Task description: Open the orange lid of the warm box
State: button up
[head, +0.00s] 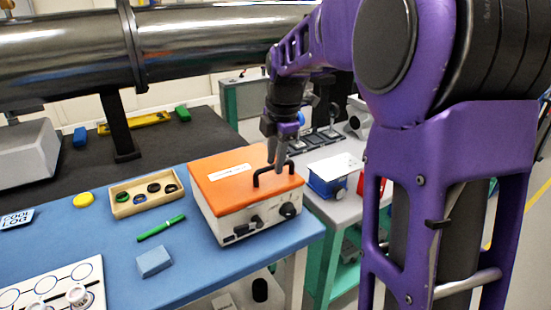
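The warm box (232,222) is a pale box with dark knobs on its front, on the blue table near its right edge. Its orange lid (218,178) lies flat and closed on top, with a white label. A black bar handle (263,172) stands up at the lid's right side. My gripper (277,160) points down from my purple arm, with its fingertips at the handle's upper part. From this view I cannot tell whether the fingers are around the handle or just beside it, or how far apart they are.
Left of the box are a wooden tray (122,207) with dark rings, a green marker (161,228) and a blue block (154,262). A large metal pipe (60,55) runs across the back. A grey side table right of the box holds a blue box (327,184).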

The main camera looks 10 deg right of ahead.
grip_shut()
dwell(1.1)
